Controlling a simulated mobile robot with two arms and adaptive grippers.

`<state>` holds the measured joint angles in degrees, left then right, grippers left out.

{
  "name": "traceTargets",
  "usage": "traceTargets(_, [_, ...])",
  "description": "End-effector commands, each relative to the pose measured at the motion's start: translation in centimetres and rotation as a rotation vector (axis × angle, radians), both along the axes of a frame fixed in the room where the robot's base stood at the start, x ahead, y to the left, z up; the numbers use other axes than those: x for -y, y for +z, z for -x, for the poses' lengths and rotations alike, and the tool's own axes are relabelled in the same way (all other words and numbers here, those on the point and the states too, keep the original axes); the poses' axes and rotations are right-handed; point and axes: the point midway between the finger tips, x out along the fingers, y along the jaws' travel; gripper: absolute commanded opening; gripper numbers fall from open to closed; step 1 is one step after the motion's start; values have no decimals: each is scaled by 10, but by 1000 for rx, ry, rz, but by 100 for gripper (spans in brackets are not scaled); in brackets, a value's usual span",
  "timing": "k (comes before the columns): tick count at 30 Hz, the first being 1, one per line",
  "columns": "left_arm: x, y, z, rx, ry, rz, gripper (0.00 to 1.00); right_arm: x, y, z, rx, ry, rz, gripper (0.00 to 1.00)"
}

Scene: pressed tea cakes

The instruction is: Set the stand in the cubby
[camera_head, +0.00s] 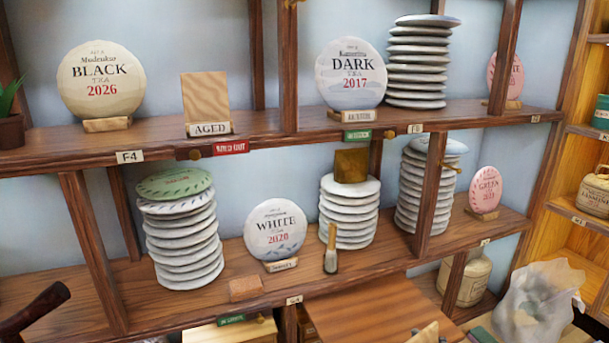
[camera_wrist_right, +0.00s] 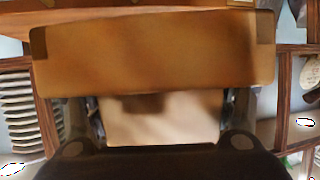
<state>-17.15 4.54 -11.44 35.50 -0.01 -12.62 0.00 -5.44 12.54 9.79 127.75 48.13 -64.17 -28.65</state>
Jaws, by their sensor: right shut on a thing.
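In the right wrist view a wooden stand (camera_wrist_right: 150,60), with a thick bar in front of a paler plate, fills the middle. My right gripper (camera_wrist_right: 160,112) is shut on it, one finger at each side of the plate. In the head view neither gripper can be made out. A small pale wooden piece (camera_head: 426,334) shows at the bottom edge; I cannot tell if it is the held stand. The wooden shelf (camera_head: 340,285) is split by uprights into cubbies; which one is meant is not clear. A similar stand labelled AGED (camera_head: 206,98) stands on the upper board.
The lower shelf holds a green-topped stack of tea cakes (camera_head: 182,240), a WHITE cake (camera_head: 275,230), more stacks, a small brush (camera_head: 331,255) and a block (camera_head: 245,288). A wooden surface (camera_head: 375,310) lies in front. A crumpled translucent bag (camera_head: 540,305) is at lower right.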

Motion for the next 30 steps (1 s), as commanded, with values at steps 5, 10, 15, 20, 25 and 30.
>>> traceTargets(5, [0,0,0,-1,0,0,40,4,11,35,1,154,9,51])
traceTargets(10, [0,0,1,-1,0,0,40,2,25,65,7,286,4,51])
traceTargets(15, [0,0,1,-1,0,0,40,-1,36,84,12,371,-1,51])
traceTargets(20, [0,0,1,-1,0,0,40,-3,39,91,13,402,-4,51])
traceTargets(25, [0,0,1,-1,0,0,40,-2,39,92,13,404,-3,51])
traceTargets(30, [0,0,0,0,0,0,40,-3,40,91,14,401,-8,51])
